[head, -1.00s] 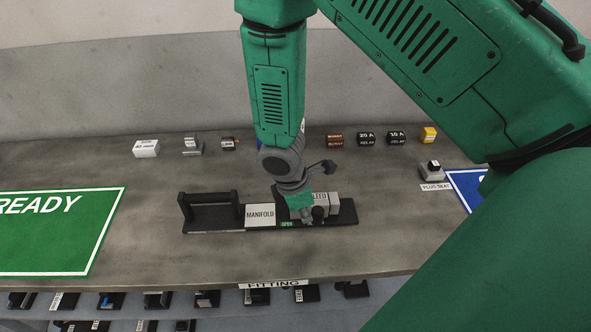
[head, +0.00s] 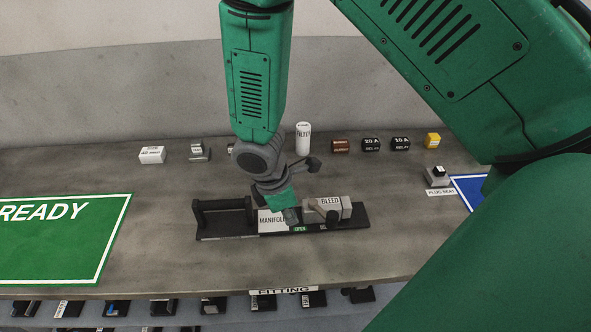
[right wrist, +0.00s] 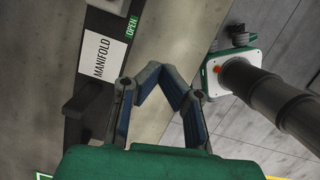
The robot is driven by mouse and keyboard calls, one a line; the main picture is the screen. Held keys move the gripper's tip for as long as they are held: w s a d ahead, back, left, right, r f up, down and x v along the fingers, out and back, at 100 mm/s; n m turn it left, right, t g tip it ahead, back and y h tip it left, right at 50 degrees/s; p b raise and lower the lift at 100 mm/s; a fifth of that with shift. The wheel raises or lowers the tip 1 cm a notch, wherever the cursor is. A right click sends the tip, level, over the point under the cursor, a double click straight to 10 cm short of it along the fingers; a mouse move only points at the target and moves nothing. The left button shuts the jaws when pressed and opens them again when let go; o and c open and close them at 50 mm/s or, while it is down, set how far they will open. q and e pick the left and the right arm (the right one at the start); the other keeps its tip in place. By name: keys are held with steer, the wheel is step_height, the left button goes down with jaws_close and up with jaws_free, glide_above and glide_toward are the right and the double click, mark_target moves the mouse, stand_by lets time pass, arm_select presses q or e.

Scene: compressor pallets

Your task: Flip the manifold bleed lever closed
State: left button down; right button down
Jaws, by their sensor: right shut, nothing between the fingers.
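The manifold (head: 271,224) is a dark base on the bench with a white label plate and a dark handle-like frame at its left end. A grey block marked BLEED (head: 330,203) sits on its right part. A dark-tipped lever (head: 332,216) shows at the block's front left; its exact angle is hard to tell. A green OPEN label (head: 300,229) lies left of it. My right gripper (head: 290,217) is shut and empty, over the label plate, left of the block. In the right wrist view its fingers (right wrist: 160,82) are beside the manifold plate (right wrist: 103,55). My left gripper is out of view.
A green READY mat (head: 60,245) lies at left and a blue mat (head: 470,188) at right. Relays (head: 371,144), a white cylinder (head: 303,138) and other small parts line the back. A plug seat block (head: 437,176) stands at right. The bench front is mostly clear.

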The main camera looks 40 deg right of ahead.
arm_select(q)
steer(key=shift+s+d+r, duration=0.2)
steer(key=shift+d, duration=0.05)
arm_select(e)
steer(key=v, duration=0.5)
steer(key=shift+s+d+r, duration=0.25)
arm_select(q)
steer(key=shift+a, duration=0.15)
arm_select(e)
steer(key=shift+a, duration=0.15)
steer(key=shift+a, duration=0.1)
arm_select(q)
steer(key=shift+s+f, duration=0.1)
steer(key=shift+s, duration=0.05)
arm_select(e)
steer(key=shift+s, duration=0.1)
